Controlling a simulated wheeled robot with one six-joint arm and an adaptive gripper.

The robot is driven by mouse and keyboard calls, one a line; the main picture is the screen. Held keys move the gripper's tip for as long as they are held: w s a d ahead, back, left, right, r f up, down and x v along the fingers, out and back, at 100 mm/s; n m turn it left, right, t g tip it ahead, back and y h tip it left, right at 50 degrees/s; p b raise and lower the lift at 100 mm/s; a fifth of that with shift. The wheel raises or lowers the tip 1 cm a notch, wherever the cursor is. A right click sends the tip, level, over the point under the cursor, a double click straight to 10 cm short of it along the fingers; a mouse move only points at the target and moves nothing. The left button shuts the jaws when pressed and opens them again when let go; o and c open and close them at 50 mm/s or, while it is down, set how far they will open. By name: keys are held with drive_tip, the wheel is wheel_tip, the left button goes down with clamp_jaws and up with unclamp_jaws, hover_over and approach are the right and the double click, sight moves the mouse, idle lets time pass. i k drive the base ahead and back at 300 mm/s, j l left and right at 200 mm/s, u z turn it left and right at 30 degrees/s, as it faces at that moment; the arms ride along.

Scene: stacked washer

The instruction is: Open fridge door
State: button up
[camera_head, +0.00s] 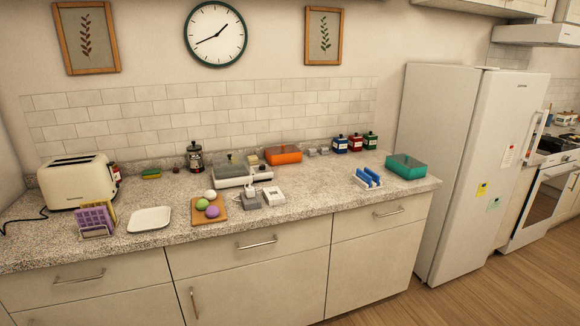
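The fridge (440,170) is tall and white and stands right of the counter. Its front door (502,150) faces right and appears shut. A long pale vertical handle (536,136) runs along the door's far right edge. A white paper, a yellow note and a greenish note are stuck on the door. My gripper is not in view.
A granite counter (320,215) with drawers fills the left and middle, holding a toaster (75,180), a teal box (406,167) and several small items. A white oven (540,205) stands beyond the fridge. Wooden floor (470,300) is clear at the lower right.

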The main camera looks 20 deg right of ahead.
sight(508, 110)
drive_tip(key=i+l+z, duration=0.15)
drive_tip(key=i+z, duration=0.25)
drive_tip(key=i, duration=0.2)
drive_tip(key=i+j+z, duration=0.1)
drive_tip(key=i+z, duration=0.35)
drive_tip(key=i, duration=0.15)
drive_tip(key=i+j+z, duration=0.4)
drive_tip(key=i, duration=0.2)
drive_tip(key=i+l+z, duration=0.25)
drive_tip(key=i+z, duration=0.15)
drive_tip(key=i, duration=0.15)
drive_tip(key=i+l+z, duration=0.1)
drive_tip(key=i+z, duration=0.3)
drive_tip(key=i, duration=0.15)
drive_tip(key=i+j+z, duration=0.1)
drive_tip(key=i+z, duration=0.25)
drive_tip(key=i, duration=0.25)
drive_tip(key=i+l+u, duration=0.1)
drive_tip(key=i, duration=0.35)
drive_tip(key=i+l+u, duration=0.15)
drive_tip(key=i+l, duration=0.2)
drive_tip(key=i, duration=0.05)
